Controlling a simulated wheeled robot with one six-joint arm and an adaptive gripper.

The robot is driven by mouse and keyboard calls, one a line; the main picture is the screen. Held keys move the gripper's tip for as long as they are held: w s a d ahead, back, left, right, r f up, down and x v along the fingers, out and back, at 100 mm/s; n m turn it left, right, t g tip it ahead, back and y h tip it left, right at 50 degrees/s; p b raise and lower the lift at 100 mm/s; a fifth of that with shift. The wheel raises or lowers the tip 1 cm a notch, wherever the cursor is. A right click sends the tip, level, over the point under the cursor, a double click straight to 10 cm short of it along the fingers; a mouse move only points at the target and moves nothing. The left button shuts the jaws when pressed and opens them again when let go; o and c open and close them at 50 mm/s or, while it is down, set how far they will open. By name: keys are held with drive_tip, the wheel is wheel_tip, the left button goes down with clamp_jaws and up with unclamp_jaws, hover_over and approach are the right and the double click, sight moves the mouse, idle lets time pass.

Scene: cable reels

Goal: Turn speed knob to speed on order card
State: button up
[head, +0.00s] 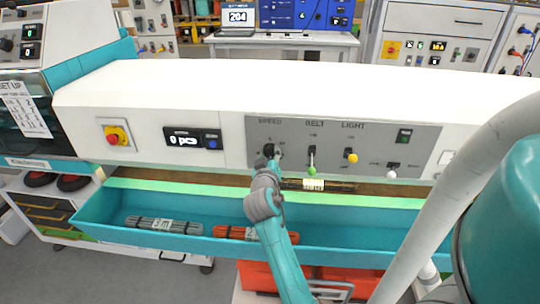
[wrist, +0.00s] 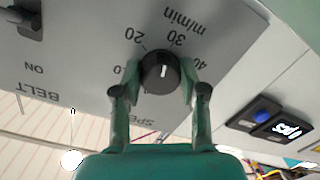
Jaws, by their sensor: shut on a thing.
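The black speed knob (wrist: 160,72) sits on the grey control panel (wrist: 80,60), with a short white mark on its face. In the upside-down wrist view the mark stands nearly upright, toward the gap between the printed 20 and 30; a 40 and "m/min" also show. My gripper (wrist: 160,84) has a finger on each side of the knob and is shut on it. In the head view my gripper (head: 268,158) covers most of the knob under "SPEED". A paper sheet headed "SET UP" (head: 27,117) hangs at the left, its smaller text unreadable. I cannot identify the order card.
A red stop button (head: 116,136) and display (head: 184,140) are left. A teal trough (head: 100,212) with cable bundles runs below.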

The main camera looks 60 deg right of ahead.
drive_tip(key=shift+f+m, duration=0.1)
drive_tip(key=shift+m, duration=1.1)
drive_tip(key=o, duration=1.1)
drive_tip(key=shift+o, duration=0.2)
drive_tip(key=v, duration=1.2)
drive_tip(key=shift+s, duration=0.1)
